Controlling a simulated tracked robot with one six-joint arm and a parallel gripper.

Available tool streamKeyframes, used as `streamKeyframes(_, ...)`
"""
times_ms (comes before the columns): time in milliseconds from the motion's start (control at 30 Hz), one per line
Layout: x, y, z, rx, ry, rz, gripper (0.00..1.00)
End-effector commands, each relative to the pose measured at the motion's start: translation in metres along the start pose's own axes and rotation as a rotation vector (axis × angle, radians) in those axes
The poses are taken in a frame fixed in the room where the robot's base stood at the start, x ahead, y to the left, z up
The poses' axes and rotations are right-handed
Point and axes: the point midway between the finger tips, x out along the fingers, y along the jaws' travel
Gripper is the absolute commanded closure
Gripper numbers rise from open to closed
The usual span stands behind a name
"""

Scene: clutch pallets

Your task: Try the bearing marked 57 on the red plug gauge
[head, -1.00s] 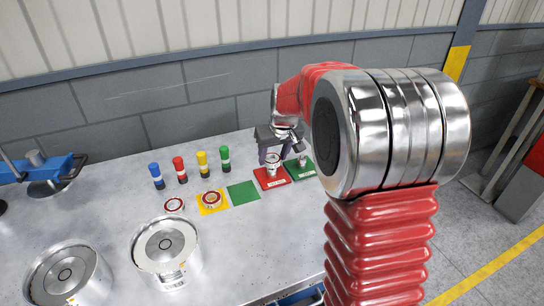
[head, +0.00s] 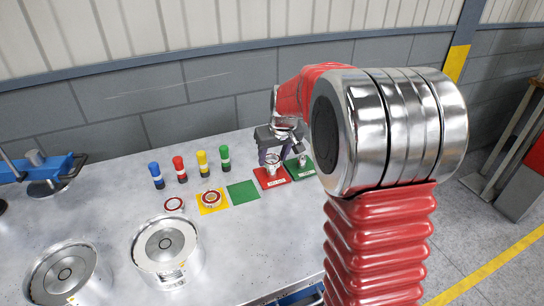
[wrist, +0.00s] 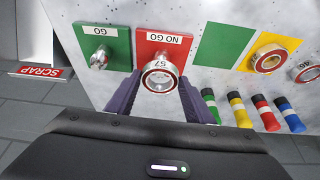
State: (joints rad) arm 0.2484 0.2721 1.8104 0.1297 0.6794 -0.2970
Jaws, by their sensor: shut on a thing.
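My gripper (wrist: 160,80) is shut on the bearing marked 57 (wrist: 160,66), a silver ring between its two dark purple fingers. In the head view, the bearing (head: 272,160) shows small below my gripper (head: 272,150), over the red plate. The red plate (wrist: 147,48) is labelled NO GO and also shows in the head view (head: 271,180).
The green GO plate (wrist: 118,60) with its silver plug (wrist: 98,59) stands close beside the red one. Bare green (wrist: 222,46) and yellow (head: 210,208) squares lie alongside, a bearing on the yellow. Another bearing (head: 174,204) and several coloured cylinders (head: 202,162) stand nearby. A SCRAP label (wrist: 40,71) shows.

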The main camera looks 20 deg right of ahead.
Motion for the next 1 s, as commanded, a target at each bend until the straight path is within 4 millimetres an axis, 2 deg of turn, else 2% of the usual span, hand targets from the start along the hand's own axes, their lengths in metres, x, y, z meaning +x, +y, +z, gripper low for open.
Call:
streamKeyframes(633,0.0032,-0.0005,0.0009,-0.001,0.001,0.000,0.84)
streamKeyframes(667,0.0032,-0.0005,0.0009,-0.001,0.001,0.000,0.52)
streamKeyframes(900,0.0033,-0.0006,0.0010,-0.001,0.001,0.000,0.35)
streamKeyframes(1000,0.0033,-0.0007,0.0011,-0.001,0.001,0.000,0.31)
